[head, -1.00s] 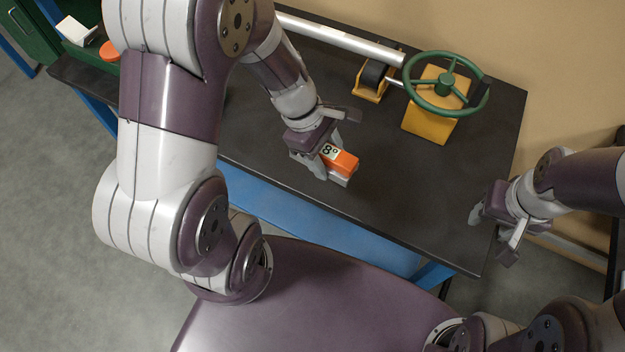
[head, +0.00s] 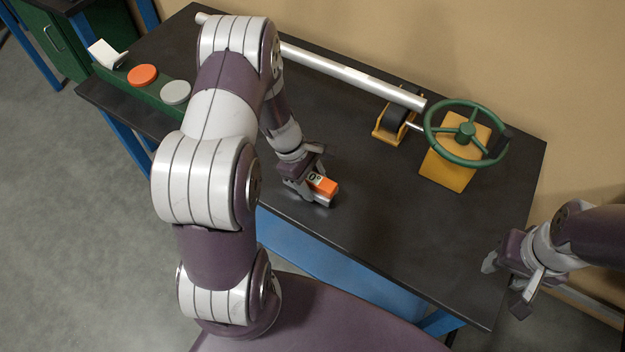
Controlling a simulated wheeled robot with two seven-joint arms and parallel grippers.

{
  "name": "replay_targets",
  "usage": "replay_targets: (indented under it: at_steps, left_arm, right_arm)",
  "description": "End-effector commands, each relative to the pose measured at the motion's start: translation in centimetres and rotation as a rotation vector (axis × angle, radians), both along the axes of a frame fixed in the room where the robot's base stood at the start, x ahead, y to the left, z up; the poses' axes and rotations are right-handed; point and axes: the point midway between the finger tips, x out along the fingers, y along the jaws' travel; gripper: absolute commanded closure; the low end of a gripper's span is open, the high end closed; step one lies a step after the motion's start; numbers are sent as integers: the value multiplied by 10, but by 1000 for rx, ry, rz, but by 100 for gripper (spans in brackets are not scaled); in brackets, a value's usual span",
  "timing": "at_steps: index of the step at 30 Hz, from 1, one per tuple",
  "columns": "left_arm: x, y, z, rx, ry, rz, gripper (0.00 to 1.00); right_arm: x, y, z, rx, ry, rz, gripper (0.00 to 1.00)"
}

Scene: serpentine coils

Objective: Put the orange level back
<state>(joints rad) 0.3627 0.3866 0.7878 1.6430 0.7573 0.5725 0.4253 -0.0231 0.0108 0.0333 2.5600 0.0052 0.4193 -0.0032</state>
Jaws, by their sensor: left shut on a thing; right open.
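The orange level (head: 326,187) is a small block with an orange top, a grey lower part and a small display that seems to read 0°. My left gripper (head: 308,190) is shut on it, over the dark tabletop near the front edge. I cannot tell whether the level touches the table. My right gripper (head: 505,285) is open and empty, off the table's right front corner.
A long metal tube (head: 345,72) runs along the back to a yellow roller stand (head: 393,118). A green handwheel (head: 467,134) stands on a yellow base (head: 446,168). At the left, a green panel (head: 148,90) bears an orange disc (head: 142,75), a grey disc (head: 175,92) and a white angled piece (head: 106,54).

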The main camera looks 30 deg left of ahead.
Motion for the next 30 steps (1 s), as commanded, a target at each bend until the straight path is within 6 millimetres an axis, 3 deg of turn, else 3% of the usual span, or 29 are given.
replay_targets:
  at_steps: [18, 19, 21, 30]
  left_arm:
    - [0, 0, -11, 0, -1, 0, 88]
    - [0, 0, -11, 0, 0, 0, 41]
    - [0, 0, -11, 0, 0, 0, 22]
    - [0, 0, -7, 0, 0, 0, 22]
  right_arm:
    - [0, 0, -9, 0, 0, 0, 50]
    - [0, 0, -9, 0, 0, 0, 50]
    - [0, 0, -9, 0, 0, 0, 50]
    - [0, 0, -6, 0, 0, 0, 50]
